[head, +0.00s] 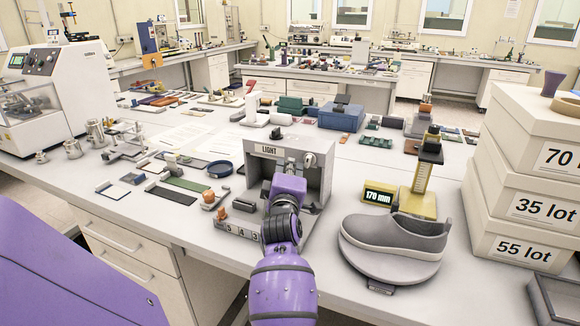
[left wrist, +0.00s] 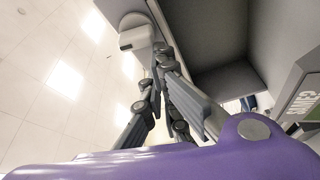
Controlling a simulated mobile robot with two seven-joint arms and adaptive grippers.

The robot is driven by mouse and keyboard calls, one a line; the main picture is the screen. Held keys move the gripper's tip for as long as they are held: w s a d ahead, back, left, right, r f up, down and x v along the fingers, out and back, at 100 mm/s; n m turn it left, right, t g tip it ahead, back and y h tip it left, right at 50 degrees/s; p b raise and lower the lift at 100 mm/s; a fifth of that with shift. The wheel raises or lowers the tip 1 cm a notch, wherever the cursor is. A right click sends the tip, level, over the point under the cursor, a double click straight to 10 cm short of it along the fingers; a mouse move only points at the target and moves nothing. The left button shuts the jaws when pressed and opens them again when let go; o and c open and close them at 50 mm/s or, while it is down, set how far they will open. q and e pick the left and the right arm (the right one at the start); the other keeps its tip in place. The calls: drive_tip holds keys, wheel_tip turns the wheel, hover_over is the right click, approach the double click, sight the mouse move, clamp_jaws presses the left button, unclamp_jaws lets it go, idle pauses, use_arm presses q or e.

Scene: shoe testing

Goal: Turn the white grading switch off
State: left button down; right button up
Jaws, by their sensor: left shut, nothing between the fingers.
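A grey box marked LIGHT (head: 325,174) stands at the middle of the table, its front open. A small pale knob-like part (head: 309,160) is on its top front panel, right of the label; I cannot tell its position. My left gripper (left wrist: 163,58) is shut and empty in the left wrist view. Its fingertips are close to a pale rounded part with a dark slot (left wrist: 135,38), beside the grey cavity; I cannot tell if they touch. My right gripper is not in view.
A grey shoe (head: 395,236) on a round stand and a yellow gauge reading 170 mm (head: 379,197) are right of the box. Stacked lot boxes (head: 520,205) rise at the right edge. A blue dish (head: 220,169) and several samples lie left.

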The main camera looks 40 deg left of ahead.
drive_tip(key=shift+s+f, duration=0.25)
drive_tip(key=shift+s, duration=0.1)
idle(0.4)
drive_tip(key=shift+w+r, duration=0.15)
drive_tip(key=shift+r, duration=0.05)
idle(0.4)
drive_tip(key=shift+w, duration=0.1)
